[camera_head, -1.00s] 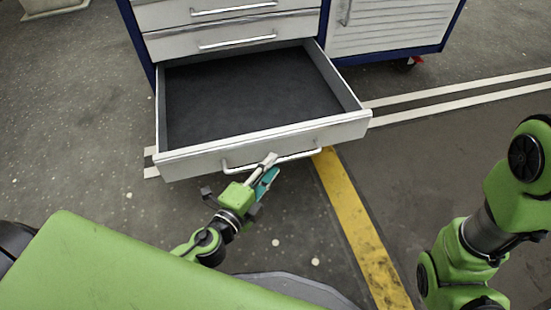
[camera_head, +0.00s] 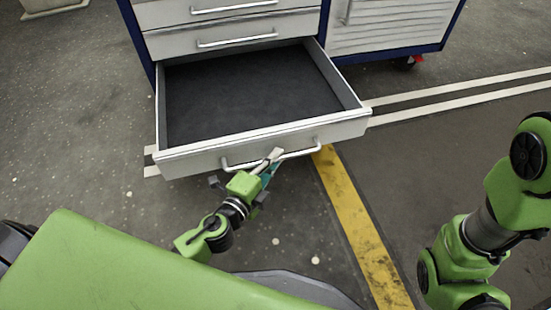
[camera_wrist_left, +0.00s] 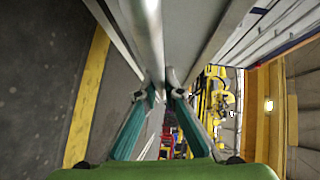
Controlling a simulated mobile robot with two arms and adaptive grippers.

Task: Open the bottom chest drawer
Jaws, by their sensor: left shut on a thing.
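The bottom chest drawer (camera_head: 180,164) stands pulled far out of the chest in the head view, with a dark, empty floor inside. Its bar handle (camera_head: 300,153) runs along the white front. My left gripper (camera_head: 272,158) is at the middle of this handle, shut on it. In the left wrist view the two fingertips of my left gripper (camera_wrist_left: 164,88) close around the handle bar (camera_wrist_left: 149,40). My right arm shows at the right of the head view, but its gripper is out of the picture.
Two shut drawers (camera_head: 232,38) are above the open one. A cabinet with a slatted door (camera_head: 395,28) is to the right, with a castor below. A yellow floor stripe (camera_head: 355,215) and white lines (camera_head: 460,100) cross the floor, which is clear to the right.

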